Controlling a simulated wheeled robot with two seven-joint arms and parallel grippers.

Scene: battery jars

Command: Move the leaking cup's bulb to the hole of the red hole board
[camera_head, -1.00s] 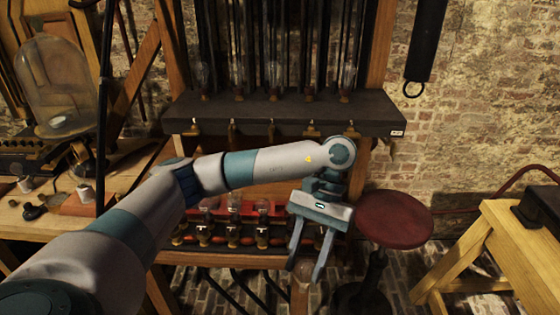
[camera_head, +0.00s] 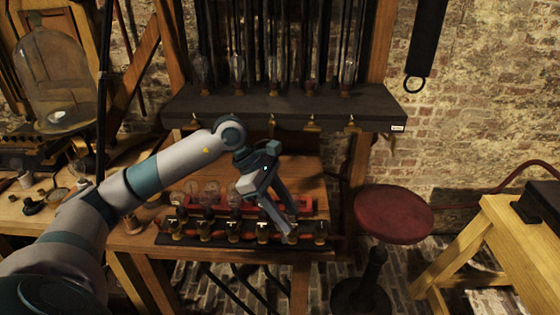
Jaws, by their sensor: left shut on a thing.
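My left gripper (camera_head: 287,224) reaches down over the low bench, with its fingertips near the right part of the front row of sockets. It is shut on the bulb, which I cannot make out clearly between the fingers. The red hole board (camera_head: 307,206) lies on the bench just behind that row, partly hidden by the gripper. Several clear glass bulbs (camera_head: 210,192) stand around the board's left part. The dark front strip (camera_head: 165,239) carries several brass sockets or cups (camera_head: 205,230). I cannot tell which cup is leaking. My right gripper is out of view.
A dark shelf (camera_head: 385,112) with upright bulbs and hanging brass fittings overhangs the bench. A red round stool (camera_head: 393,213) stands to the right. A glass bell jar (camera_head: 57,80) is at the left. The bare bench top (camera_head: 318,178) shows behind the board.

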